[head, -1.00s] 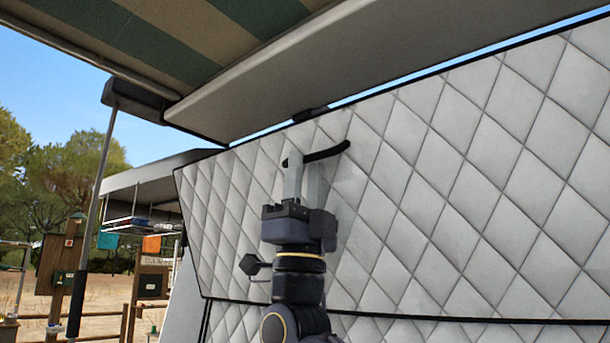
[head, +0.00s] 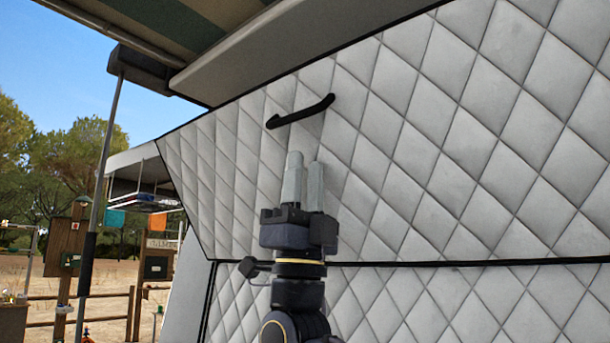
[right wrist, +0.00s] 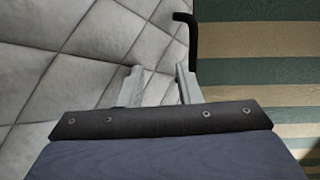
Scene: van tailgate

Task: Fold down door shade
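The door shade is the grey quilted panel (head: 450,130) with black edging that slopes across the head view. A black bar handle (head: 300,111) sits near its top edge; its bent end shows at the top of the right wrist view (right wrist: 193,35). My right gripper (head: 305,160) points up just below the handle, close in front of the quilting. Its two pale fingers are apart with nothing between them, which also shows in the right wrist view (right wrist: 159,70). The handle lies beyond the fingertips, clear of them. My left gripper is not in view.
A grey tailgate edge and striped awning (head: 180,20) hang above the panel. A strut (head: 97,190) stands at the left. A black seam (head: 450,263) runs below, with more quilting under it. Fences, trees and signs are in the distance at left.

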